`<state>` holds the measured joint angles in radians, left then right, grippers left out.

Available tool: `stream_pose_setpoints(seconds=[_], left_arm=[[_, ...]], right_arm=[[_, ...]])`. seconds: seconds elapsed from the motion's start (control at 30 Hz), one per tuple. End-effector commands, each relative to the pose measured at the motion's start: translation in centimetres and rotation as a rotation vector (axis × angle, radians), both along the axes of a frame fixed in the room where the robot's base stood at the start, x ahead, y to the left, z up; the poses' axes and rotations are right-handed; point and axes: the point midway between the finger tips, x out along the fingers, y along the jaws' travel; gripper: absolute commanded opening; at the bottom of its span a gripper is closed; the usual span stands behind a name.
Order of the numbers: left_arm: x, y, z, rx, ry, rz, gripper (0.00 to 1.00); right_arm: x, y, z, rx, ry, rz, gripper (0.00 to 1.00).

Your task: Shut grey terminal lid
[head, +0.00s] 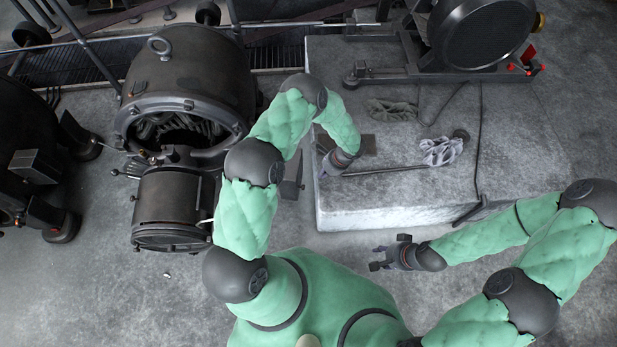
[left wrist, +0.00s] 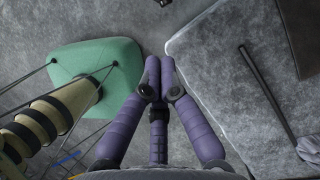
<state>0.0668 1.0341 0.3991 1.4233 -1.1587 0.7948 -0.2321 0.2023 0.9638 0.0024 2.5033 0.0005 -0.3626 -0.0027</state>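A dark dynamo (head: 187,85) with an open round end stands at the upper left of the head view. A dark grey flat piece (head: 291,189) sticks out at its right, beside my left arm; I cannot tell whether it is the terminal lid. A grey box (head: 36,165) sits on another machine at the far left. My left gripper (head: 329,168) points down by the left edge of the concrete block, mostly hidden by its wrist. In the left wrist view its purple fingers (left wrist: 155,72) meet, with nothing visible between them. My right gripper (head: 380,258) has its fingers spread, empty, below the block.
The concrete block (head: 390,205) bears a long dark rod (head: 385,171), crumpled cloths (head: 440,150), a cable and a big wheel machine (head: 480,35). The block's edge also shows in the left wrist view (left wrist: 215,110). Bare floor (head: 100,290) lies at lower left.

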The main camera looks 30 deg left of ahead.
Motion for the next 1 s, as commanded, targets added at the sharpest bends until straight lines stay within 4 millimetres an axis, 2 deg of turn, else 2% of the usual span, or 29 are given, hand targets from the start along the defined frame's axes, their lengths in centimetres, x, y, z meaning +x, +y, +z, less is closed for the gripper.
stream_pose_setpoints(seconds=[0.17,0.6,0.8,1.0], left_arm=[[-0.3,0.7,-2.0,0.004,0.002,-0.002,0.00],[-1.2,3.5,-9.5,0.001,0.001,0.002,0.00],[-2.1,6.1,-9.2,0.002,0.000,0.003,0.00],[-2.5,7.2,-9.1,0.001,0.000,0.001,0.00]], right_arm=[[0.0,0.0,-0.6,0.000,0.000,0.000,0.39],[0.0,0.0,-2.6,0.000,0.000,0.000,0.39],[0.0,0.0,-2.7,0.000,0.000,0.000,0.39],[0.0,0.0,-2.8,0.000,0.000,0.000,0.39]])
